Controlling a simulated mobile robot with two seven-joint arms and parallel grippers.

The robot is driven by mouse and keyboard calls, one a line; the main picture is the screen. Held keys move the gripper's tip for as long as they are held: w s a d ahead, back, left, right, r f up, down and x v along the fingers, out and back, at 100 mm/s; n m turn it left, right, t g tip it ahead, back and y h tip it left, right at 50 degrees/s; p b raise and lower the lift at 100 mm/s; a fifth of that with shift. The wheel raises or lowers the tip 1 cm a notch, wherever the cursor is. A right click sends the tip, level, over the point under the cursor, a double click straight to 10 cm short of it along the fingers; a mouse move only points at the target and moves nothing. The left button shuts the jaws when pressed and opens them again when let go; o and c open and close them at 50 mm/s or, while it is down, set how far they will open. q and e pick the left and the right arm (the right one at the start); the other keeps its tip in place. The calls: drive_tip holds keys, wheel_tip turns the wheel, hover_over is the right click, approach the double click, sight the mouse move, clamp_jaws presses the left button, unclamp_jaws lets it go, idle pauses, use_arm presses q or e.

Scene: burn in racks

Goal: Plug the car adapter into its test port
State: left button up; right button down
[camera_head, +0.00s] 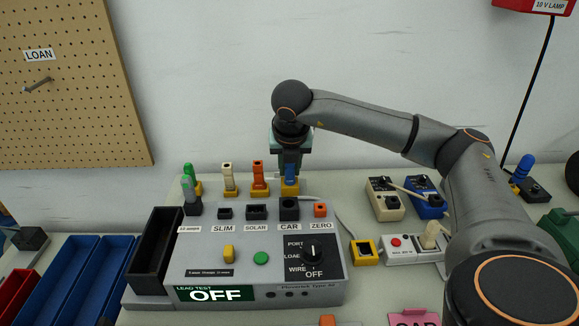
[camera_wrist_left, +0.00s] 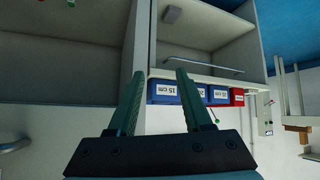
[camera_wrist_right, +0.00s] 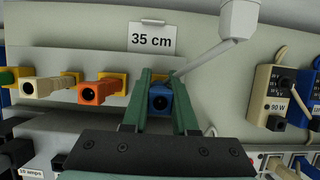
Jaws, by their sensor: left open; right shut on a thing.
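A blue adapter (camera_head: 290,172) stands upright at a yellow holder (camera_head: 290,188) in the back row, behind the test box. My right gripper (camera_head: 291,152) is shut on it from above; the right wrist view shows the blue adapter (camera_wrist_right: 158,99) between both fingers. I cannot tell if it is still seated in the holder. The CAR test port (camera_head: 289,208) is a black block on the test box (camera_head: 210,270), just in front of the adapter, and looks empty. My left gripper (camera_wrist_left: 155,90) is open and empty, away from the bench, and shows only in its own wrist view.
Cream (camera_head: 227,176), orange (camera_head: 258,175) and green adapters (camera_head: 188,180) stand close to the left. The box display (camera_head: 213,295) reads OFF. A black bin (camera_head: 155,250) stands left, power units (camera_head: 384,200) right. In the left wrist view, a shelf holds blue boxes (camera_wrist_left: 164,92).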

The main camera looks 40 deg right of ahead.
drive_tip(key=shift+r+p, duration=0.45)
drive_tip(key=shift+r, duration=0.35)
idle(1.2)
drive_tip(key=shift+r+p, duration=1.05)
drive_tip(key=shift+r, duration=0.55)
